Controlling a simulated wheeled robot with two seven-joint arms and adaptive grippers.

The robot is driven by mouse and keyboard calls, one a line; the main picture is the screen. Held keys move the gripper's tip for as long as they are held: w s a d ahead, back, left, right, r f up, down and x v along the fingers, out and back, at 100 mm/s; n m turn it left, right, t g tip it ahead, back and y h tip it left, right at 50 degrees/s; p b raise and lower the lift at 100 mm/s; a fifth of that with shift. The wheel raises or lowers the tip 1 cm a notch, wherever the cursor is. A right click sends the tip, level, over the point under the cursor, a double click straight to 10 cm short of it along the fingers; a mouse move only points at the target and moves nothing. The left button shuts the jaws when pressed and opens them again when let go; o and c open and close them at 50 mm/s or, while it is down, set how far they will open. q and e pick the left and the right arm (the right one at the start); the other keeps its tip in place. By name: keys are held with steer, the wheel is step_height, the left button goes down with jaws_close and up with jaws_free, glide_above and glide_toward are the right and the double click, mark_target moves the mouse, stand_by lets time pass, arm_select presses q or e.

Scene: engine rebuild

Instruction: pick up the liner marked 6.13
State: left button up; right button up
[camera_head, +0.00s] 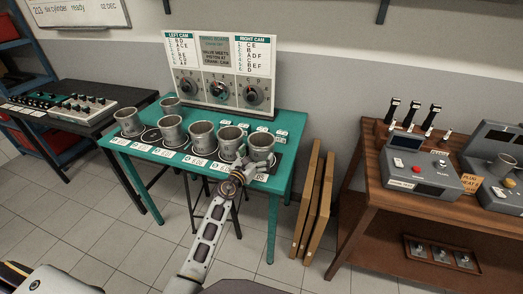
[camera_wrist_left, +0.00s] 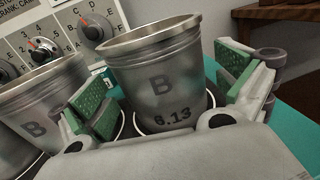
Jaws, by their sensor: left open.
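The liner's base is partly hidden by the gripper body. My right gripper is not in view.
Another liner marked B (camera_wrist_left: 40,100) stands close on the left, near the left finger. Several more liners (camera_head: 202,138) line the table. A dial board (camera_head: 220,75) stands behind. Boards (camera_head: 316,205) lean right of the table, before a wooden bench (camera_head: 375,200).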

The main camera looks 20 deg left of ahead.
mark_target(267, 142)
arm_select(q)
steer(key=shift+w+d+f, duration=0.1)
steer(key=shift+w, duration=0.6)
steer(key=shift+w+d+f, duration=0.1)
steer(key=shift+w, duration=0.6)
steer(key=shift+w+d+b, duration=0.1)
steer(key=shift+w+b, duration=0.2)
steer(key=shift+w, duration=0.2)
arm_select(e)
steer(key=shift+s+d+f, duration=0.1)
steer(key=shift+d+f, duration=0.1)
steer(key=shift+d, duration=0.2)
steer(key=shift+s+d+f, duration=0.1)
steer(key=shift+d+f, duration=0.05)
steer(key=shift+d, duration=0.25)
arm_select(q)
steer(key=shift+c, duration=0.3)
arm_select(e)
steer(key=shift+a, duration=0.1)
arm_select(q)
steer(key=c, duration=0.7)
steer(key=shift+c, duration=1.1)
steer(key=shift+r, duration=0.1)
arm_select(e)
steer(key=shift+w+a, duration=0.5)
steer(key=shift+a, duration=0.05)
